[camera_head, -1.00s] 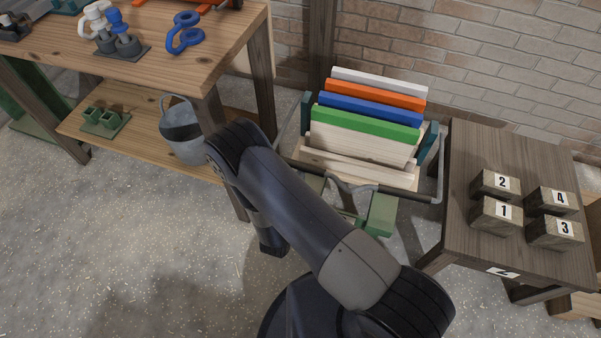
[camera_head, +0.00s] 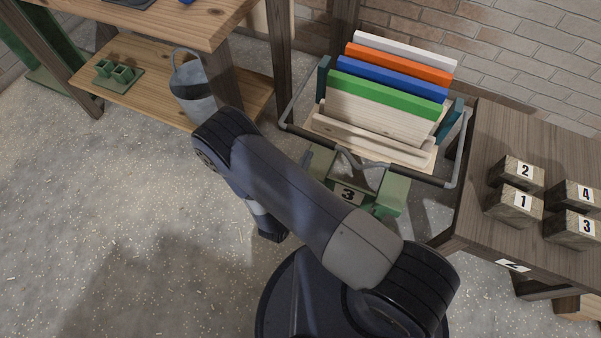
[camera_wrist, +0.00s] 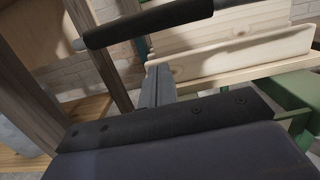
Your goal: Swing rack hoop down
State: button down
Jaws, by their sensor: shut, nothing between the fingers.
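The rack (camera_head: 322,80) stands by the brick wall and holds upright white, orange, blue and green-topped boards. Its grey metal hoop (camera_head: 452,184) runs across the front, below the board tops, with side bars going back to the rack. Dark sleeves cover parts of the front bar, which has a dip in the middle. In the wrist view a black sleeve (camera_wrist: 150,22) on the bar crosses the top. My gripper (camera_wrist: 158,84) points toward the rack with its fingers together and empty, appearing below the sleeve; contact cannot be told. My arm hides the gripper in the head view.
A green stand marked 3 (camera_head: 348,194) is under the rack's front. A dark wood table (camera_head: 480,225) with numbered blocks stands close on the right. A wooden workbench (camera_head: 160,105) with a metal bucket (camera_head: 192,85) is on the left. Floor at lower left is clear.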

jog(key=shift+f+v, duration=0.15)
jog(key=shift+v, duration=1.05)
jog(key=shift+f+v, duration=0.1)
jog(key=shift+v, duration=1.15)
jog(key=shift+w, duration=0.1)
jog(key=shift+w+d+r+p, duration=0.45)
jog(key=shift+w+r, duration=0.3)
jog(key=shift+w, duration=0.55)
jog(key=shift+w+d+r+p, duration=0.3)
jog(key=shift+w+d+r, duration=0.35)
jog(key=shift+w, duration=0.7)
jog(key=shift+w+d+r+p, duration=0.4)
jog(key=shift+w+r, duration=0.45)
jog(key=shift+w, duration=0.45)
jog(key=shift+f, duration=0.1)
